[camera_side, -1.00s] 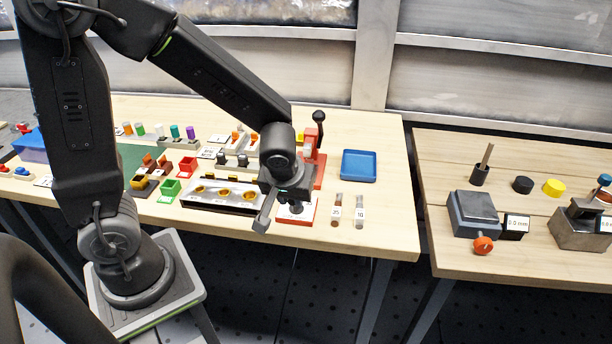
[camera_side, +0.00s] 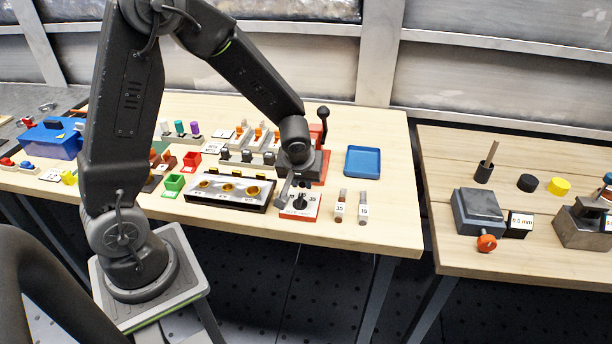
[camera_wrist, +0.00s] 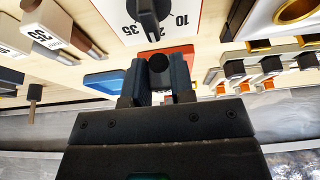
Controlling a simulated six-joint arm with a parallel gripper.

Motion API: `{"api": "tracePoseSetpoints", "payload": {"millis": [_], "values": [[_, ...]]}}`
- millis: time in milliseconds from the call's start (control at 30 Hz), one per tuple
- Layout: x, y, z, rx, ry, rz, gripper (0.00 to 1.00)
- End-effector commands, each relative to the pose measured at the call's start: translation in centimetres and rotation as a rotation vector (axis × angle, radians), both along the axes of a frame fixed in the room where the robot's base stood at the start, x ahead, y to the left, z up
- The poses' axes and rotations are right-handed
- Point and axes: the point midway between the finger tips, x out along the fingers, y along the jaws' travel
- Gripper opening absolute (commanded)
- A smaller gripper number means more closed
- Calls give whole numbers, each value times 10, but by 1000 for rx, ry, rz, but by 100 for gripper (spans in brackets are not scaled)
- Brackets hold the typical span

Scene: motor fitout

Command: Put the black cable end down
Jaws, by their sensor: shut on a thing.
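My gripper (camera_side: 287,192) is low over the bench at the red press, by the dial plate in front of it. In the wrist view my gripper (camera_wrist: 158,82) has its two dark fingers closed around a small round black piece, the black cable end (camera_wrist: 158,63). Most of the cable end is hidden between the fingers. In the side view I cannot make it out against the dark gripper, and I cannot tell whether it touches anything below.
The red press (camera_side: 318,160) with its upright black lever stands right behind my gripper. The dial plate (camera_side: 300,205) has a black knob. A blue tray (camera_side: 363,162) lies to the right, with bare wood around it. A block with several brass-ringed holes (camera_side: 230,190) is on the left.

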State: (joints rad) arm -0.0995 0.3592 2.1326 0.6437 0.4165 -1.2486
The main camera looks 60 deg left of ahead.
Motion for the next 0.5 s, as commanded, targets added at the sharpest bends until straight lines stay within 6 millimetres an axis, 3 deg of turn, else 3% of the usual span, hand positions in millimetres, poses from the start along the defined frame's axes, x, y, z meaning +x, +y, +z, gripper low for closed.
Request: {"api": "tracePoseSetpoints", "payload": {"millis": [500], "values": [[31,31,-26,-2,-1,0,0]]}}
